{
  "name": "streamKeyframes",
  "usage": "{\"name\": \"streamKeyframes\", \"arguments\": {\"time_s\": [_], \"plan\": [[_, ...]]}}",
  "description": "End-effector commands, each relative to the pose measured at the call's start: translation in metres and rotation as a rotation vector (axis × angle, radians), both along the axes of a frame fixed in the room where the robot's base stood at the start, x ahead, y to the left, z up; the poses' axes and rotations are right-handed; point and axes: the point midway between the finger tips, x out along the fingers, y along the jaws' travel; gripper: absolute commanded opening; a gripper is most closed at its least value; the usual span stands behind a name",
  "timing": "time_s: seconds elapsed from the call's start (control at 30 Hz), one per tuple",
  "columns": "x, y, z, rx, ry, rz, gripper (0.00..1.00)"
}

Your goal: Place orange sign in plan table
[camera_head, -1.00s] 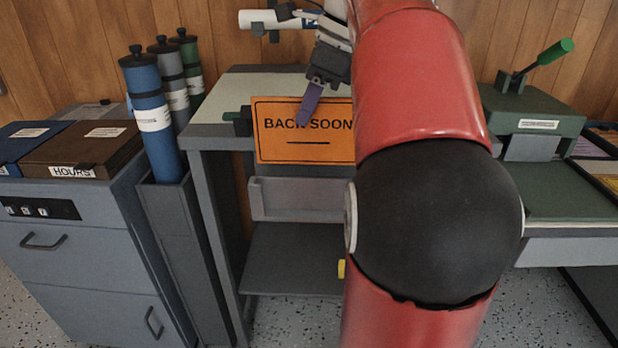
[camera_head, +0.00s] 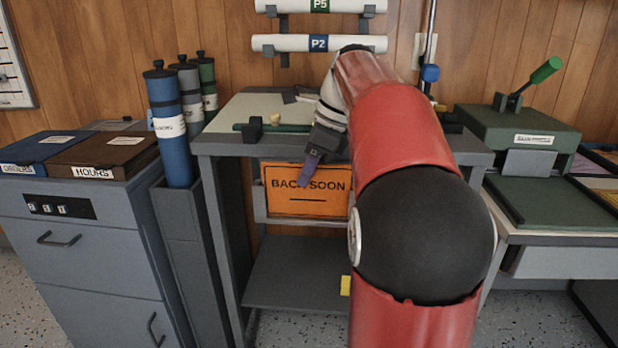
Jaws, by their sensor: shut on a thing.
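The orange sign (camera_head: 306,203) reads BACK SOON and hangs upright, its face towards me. My gripper (camera_head: 312,170) is shut on its upper edge, with a purple finger in front of the sign's face. The sign is at the front of the plan table (camera_head: 235,108), below the level of its top, in front of a grey rail or tray under the top. Whether the sign touches the table cannot be told. My arm hides the right part of the table top.
A green bar and small pale objects (camera_head: 275,118) lie along the table's front edge. Tubes (camera_head: 165,115) stand in a holder at left, beside a cabinet with binders (camera_head: 105,155). A green press (camera_head: 518,135) stands at right. Rolled plans (camera_head: 320,43) hang on the wall behind.

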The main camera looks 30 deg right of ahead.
Motion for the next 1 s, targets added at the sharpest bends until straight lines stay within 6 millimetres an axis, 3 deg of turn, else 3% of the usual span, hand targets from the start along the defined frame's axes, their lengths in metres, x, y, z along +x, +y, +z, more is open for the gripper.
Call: {"name": "streamKeyframes", "arguments": {"time_s": [0.43, 0.47, 0.6, 0.87, 1.0], "plan": [[0.000, 0.000, -0.010, 0.001, 0.004, 0.001, 0.00], [-0.001, 0.000, -0.010, 0.002, 0.005, 0.001, 0.13], [0.000, -0.001, -0.012, 0.002, 0.009, 0.000, 0.31], [0.001, -0.002, -0.012, 0.001, 0.008, -0.002, 0.31], [0.000, -0.004, 0.002, -0.001, 0.006, -0.003, 0.31]]}}
